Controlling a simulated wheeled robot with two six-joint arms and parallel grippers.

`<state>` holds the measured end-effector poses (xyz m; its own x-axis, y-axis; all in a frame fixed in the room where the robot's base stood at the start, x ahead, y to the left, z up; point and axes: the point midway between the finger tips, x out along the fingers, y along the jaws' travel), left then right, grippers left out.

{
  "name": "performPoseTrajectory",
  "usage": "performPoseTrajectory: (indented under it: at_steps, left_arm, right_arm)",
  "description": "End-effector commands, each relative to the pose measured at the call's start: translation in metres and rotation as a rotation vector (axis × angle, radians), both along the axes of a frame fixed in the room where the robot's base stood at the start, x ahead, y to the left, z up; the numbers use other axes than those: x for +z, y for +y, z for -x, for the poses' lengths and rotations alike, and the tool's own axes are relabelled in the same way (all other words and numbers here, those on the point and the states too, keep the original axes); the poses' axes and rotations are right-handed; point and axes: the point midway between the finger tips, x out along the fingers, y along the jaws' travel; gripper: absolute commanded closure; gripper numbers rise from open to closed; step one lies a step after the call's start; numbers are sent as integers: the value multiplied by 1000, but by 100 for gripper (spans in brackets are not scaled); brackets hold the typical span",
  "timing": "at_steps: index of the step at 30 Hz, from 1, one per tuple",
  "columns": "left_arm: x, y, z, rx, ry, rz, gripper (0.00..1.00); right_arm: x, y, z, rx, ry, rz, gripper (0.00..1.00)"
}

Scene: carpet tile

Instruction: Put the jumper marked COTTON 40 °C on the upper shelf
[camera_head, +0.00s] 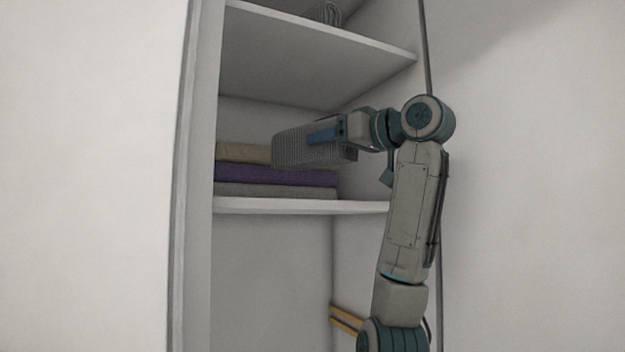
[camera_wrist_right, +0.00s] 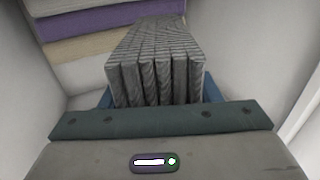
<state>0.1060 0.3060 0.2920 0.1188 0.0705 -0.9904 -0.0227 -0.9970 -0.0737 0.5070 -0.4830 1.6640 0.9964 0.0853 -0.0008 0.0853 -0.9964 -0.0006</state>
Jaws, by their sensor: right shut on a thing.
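My right gripper (camera_head: 312,140) is shut on a grey ribbed folded jumper (camera_head: 296,153), which also shows between the blue fingers in the wrist view (camera_wrist_right: 155,62). No marking on it can be read, so I cannot tell whether it is the COTTON 40 °C one. The gripper holds it inside the cupboard, in front of the folded stack and below the upper shelf (camera_head: 310,68). The upper shelf's front edge shows, but most of its top is out of sight. My left gripper is not in view.
A stack of folded clothes, beige (camera_head: 240,153), purple (camera_head: 265,175) and grey (camera_head: 280,190), lies on the lower shelf (camera_head: 290,206). A grey folded item (camera_head: 327,13) sits on the upper shelf. The cupboard's side walls stand close on both sides.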

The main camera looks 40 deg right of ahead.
Motion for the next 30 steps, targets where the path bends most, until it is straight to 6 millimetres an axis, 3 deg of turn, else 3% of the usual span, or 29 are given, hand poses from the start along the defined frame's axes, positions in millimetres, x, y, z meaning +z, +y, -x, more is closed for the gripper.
performPoseTrajectory:
  at_steps: [3,10,15,30]
  left_arm:
    - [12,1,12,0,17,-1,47]
    - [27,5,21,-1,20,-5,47]
    - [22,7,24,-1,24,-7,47]
    - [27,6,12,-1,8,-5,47]
  right_arm:
    - [4,-10,-30,0,3,-3,76]
    - [3,-25,-78,0,1,-2,76]
    - [-25,-25,-75,-3,0,2,76]
    - [-66,-25,-77,-1,0,1,76]
